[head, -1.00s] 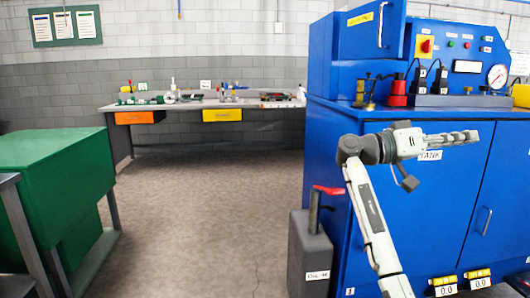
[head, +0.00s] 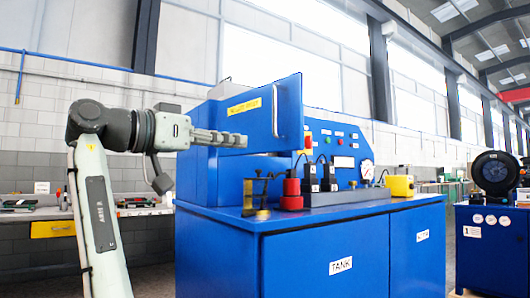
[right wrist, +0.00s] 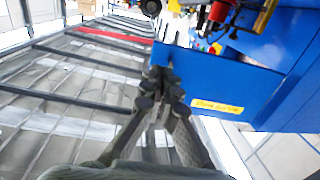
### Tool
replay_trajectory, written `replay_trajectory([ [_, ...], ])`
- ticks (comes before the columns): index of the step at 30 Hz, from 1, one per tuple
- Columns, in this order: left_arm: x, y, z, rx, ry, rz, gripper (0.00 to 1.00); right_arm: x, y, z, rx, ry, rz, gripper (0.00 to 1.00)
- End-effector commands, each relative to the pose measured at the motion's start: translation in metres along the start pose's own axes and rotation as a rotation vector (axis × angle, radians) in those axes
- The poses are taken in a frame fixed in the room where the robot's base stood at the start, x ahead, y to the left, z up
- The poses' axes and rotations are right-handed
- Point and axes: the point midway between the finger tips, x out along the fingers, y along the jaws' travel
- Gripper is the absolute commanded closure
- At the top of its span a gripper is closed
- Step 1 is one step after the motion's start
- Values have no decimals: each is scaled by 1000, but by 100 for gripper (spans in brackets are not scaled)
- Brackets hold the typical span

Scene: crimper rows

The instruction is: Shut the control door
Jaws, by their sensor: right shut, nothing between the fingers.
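The control door (head: 262,112) is a blue panel with a yellow label and an upright handle (head: 275,110). It stands open, swung out from the upper blue box at the left of the control panel (head: 340,145). My right gripper (head: 243,140) is shut and empty, its fingers pointing right in front of the door's lower part. In the right wrist view the shut fingertips (right wrist: 163,78) are close to one end of the door (right wrist: 232,88); I cannot tell whether they touch. My left gripper is not in view.
A machine with a black round head (head: 495,172) stands at right. A workbench is behind my arm.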

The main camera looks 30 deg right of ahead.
Motion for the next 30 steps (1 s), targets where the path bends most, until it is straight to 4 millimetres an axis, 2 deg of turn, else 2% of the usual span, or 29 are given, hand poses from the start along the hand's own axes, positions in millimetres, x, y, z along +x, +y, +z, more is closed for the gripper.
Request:
replay_trajectory([
  [5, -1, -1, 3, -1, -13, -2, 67, 14, 1, 0, 2, -2, 0, 100],
  [11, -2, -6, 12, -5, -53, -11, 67, 53, 1, 0, 1, -3, 1, 100],
  [15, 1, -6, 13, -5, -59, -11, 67, 84, 0, 0, 0, -1, 2, 100],
  [21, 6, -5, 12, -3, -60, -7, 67, 119, 0, 0, 0, -1, 0, 100],
  [25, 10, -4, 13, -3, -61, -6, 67, 133, 0, -1, -1, 1, 0, 100],
  [30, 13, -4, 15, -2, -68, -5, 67, 139, 0, 0, -1, 0, -1, 100],
])
